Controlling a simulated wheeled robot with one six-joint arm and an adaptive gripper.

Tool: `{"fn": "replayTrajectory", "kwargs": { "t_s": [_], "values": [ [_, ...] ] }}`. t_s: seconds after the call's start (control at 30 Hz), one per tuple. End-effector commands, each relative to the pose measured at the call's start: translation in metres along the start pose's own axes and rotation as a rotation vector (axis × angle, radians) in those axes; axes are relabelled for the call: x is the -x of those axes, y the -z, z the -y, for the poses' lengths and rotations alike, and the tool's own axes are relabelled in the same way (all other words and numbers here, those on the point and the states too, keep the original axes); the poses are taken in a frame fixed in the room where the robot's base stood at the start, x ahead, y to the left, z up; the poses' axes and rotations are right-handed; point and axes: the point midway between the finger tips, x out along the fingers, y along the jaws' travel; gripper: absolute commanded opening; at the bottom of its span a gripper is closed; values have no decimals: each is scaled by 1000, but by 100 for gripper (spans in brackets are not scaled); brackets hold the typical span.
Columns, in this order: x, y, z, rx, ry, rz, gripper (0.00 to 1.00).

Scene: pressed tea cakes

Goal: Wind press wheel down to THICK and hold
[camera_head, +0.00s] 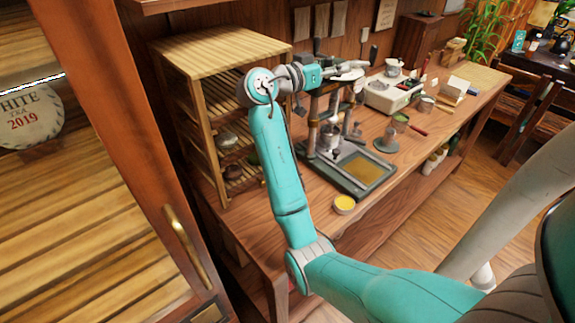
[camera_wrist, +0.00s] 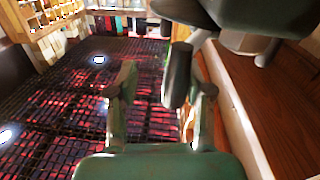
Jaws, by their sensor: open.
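The press (camera_head: 313,135) stands on the wooden bench, with posts rising from a dark base around a tan plate. Its wheel (camera_head: 347,74) is at the top, partly hidden by my wrist. My gripper (camera_wrist: 160,100) is at the wheel's height and looks open in the wrist view, its two fingers apart. A dark rounded knob or handle (camera_wrist: 176,75) shows between the fingers, nearer the right one; I cannot tell whether they touch it. A dark curved part is above it. No THICK mark is legible in either view.
A slatted wooden rack (camera_head: 205,58) with a few items stands left of the press. A pale boxy device (camera_head: 388,97) and small tools lie to the right. A cabinet door with a brass handle (camera_head: 187,245) is at left.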

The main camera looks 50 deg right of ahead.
Motion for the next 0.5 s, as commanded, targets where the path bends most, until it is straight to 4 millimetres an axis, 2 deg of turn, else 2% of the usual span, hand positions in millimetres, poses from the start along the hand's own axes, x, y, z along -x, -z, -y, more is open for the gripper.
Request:
{"fn": "replayTrajectory", "kwargs": {
  "t_s": [0.23,0.5],
  "values": [
    [-34,-3,-28,-2,-6,1,50],
    [-56,-4,-37,-3,147,-15,50]
  ]
}}
